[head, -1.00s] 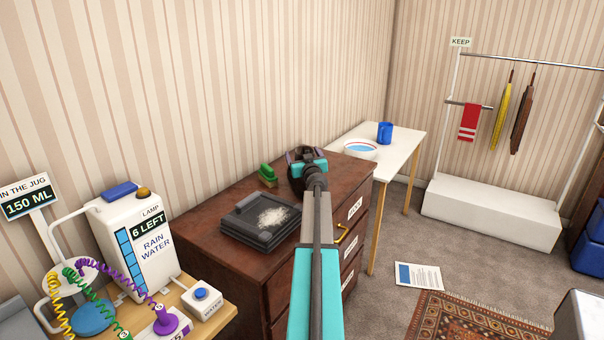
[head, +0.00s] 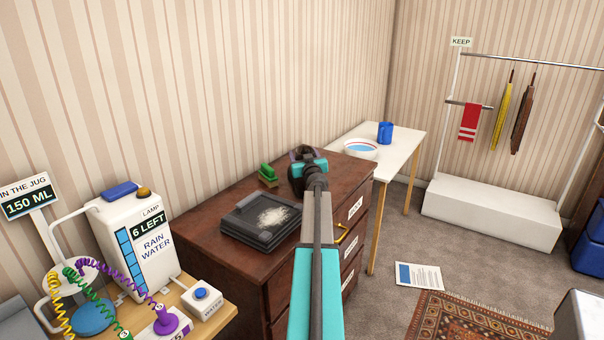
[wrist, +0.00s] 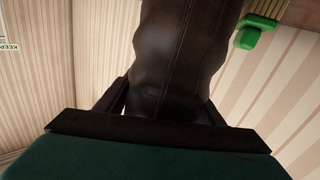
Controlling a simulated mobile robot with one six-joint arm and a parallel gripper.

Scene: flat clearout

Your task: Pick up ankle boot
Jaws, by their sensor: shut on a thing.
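The ankle boot (wrist: 180,55) is dark brown leather and fills the middle of the wrist view, reaching out of the top of that picture. My gripper (wrist: 165,112) is shut on it, with one dark finger on each side. In the head view my gripper (head: 304,160) is over the far part of the brown dresser, and my arm and wrist hide most of the boot. I cannot tell whether the boot touches the dresser top.
A green brush (head: 267,175) lies left of my gripper on the dresser (head: 205,228). A dark tray (head: 243,232) with pale grains sits nearer. A white table (head: 405,145) behind holds a bowl (head: 360,149) and a blue mug (head: 385,133). A rail marked KEEP (head: 461,42) stands at right.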

